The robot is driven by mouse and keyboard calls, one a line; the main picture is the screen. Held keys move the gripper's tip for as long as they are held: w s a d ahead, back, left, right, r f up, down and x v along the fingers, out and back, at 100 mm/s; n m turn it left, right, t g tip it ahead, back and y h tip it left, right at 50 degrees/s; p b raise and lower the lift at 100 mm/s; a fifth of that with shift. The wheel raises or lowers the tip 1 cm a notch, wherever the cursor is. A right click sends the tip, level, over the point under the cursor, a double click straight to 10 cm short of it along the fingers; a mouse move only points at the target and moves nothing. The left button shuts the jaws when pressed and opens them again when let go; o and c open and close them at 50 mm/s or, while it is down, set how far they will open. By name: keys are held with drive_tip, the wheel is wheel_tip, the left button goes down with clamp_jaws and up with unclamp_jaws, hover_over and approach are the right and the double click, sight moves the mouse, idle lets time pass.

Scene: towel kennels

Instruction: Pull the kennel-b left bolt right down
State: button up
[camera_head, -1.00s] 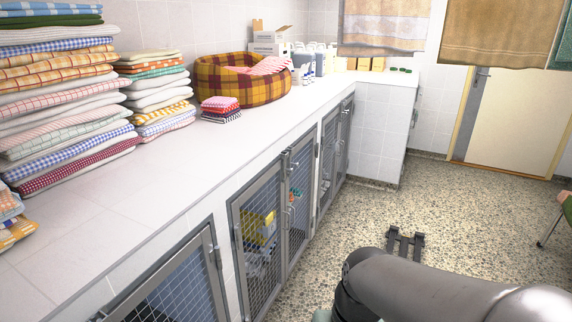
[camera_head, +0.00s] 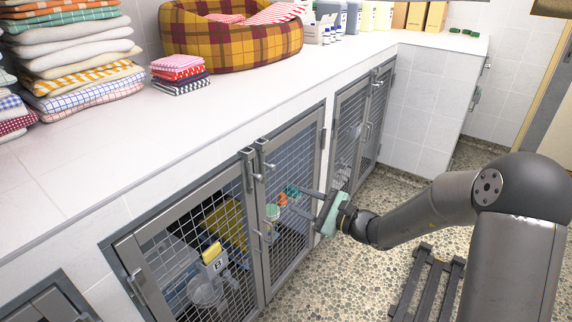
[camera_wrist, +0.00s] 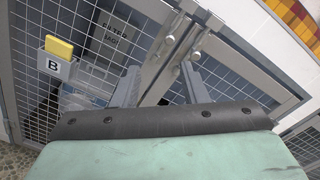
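Kennel B has two mesh doors meeting at a middle frame, with a "B" tag (camera_head: 218,263) on the left door; the tag also shows in the wrist view (camera_wrist: 54,67). The left bolt (camera_head: 249,168) is at the top of the left door's inner edge, with a small knob. The right bolt (camera_head: 262,152) is beside it on the right door. In the wrist view both bolts and their knobs show at the upper middle, the left one nearer the centre (camera_wrist: 171,40). My gripper (camera_head: 289,198) is open and empty, in front of the right door, lower than the bolts; its fingers (camera_wrist: 160,71) point toward the doors.
A white counter (camera_head: 110,165) runs above the kennels, with folded towels (camera_head: 75,70) and a plaid pet bed (camera_head: 230,35) on it. Another kennel (camera_head: 350,115) lies farther right.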

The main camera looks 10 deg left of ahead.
sight(256, 177)
drive_tip(key=shift+m+t, duration=0.3)
drive_tip(key=x, duration=0.6)
drive_tip(key=w+x, duration=0.1)
drive_tip(key=x, duration=1)
drive_tip(key=shift+w, duration=0.3)
clamp_jaws()
drive_tip(key=shift+f, duration=0.15)
